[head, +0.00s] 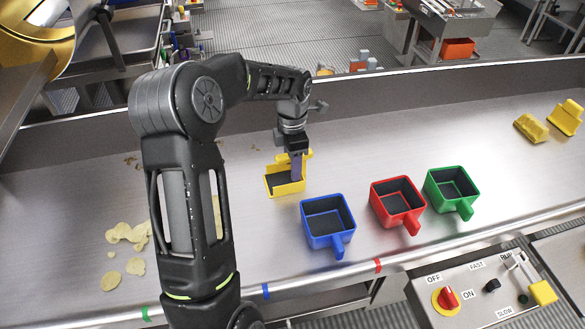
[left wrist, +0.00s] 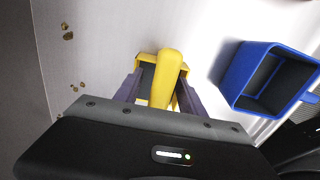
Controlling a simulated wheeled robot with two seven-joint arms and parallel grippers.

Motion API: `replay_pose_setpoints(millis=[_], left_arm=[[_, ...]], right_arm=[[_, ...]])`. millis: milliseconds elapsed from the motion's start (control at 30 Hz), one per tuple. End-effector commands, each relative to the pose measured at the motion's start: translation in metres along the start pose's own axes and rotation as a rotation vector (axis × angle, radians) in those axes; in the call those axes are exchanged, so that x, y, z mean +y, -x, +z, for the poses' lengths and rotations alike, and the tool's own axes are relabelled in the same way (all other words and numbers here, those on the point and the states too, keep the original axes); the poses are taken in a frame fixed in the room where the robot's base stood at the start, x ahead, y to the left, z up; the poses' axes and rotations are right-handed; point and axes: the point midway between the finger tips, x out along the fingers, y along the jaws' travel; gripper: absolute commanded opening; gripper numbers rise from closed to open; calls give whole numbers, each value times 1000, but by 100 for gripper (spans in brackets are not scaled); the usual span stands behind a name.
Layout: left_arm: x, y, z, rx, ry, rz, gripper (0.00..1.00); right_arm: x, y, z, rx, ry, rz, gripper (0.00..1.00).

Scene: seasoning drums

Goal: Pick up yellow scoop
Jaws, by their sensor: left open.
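The yellow scoop (head: 272,186) lies on the metal conveyor left of the blue scoop. My left gripper (head: 296,172) points down at its far right side, at the handle. In the left wrist view the yellow scoop (left wrist: 166,66) shows its handle between the two purple fingers of my left gripper (left wrist: 160,92). The fingers are open, one on each side of the handle; whether they touch it I cannot tell. My arm and the gripper hide part of the scoop in the head view. My right gripper is out of view.
A blue scoop (head: 342,237), a red scoop (head: 411,222) and a green scoop (head: 465,207) stand to the right. Chips (head: 128,233) lie left. Two yellow pieces (head: 530,128) lie far right. A control panel (head: 485,300) is at the front right. The belt between is clear.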

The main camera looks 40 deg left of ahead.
Motion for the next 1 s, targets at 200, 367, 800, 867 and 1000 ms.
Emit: replay_pose_setpoints(millis=[200, 367, 800, 867, 1000], left_arm=[[0, 0, 0, 0, 0, 0, 47], [0, 0, 0, 0, 0, 0, 35], [0, 0, 0, 0, 0, 0, 0], [0, 0, 0, 0, 0, 0, 0], [0, 0, 0, 0, 0, 0, 0]], right_arm=[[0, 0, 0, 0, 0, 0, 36], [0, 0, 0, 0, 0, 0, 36], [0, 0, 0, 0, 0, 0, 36], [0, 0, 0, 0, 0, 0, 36], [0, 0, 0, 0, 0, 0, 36]])
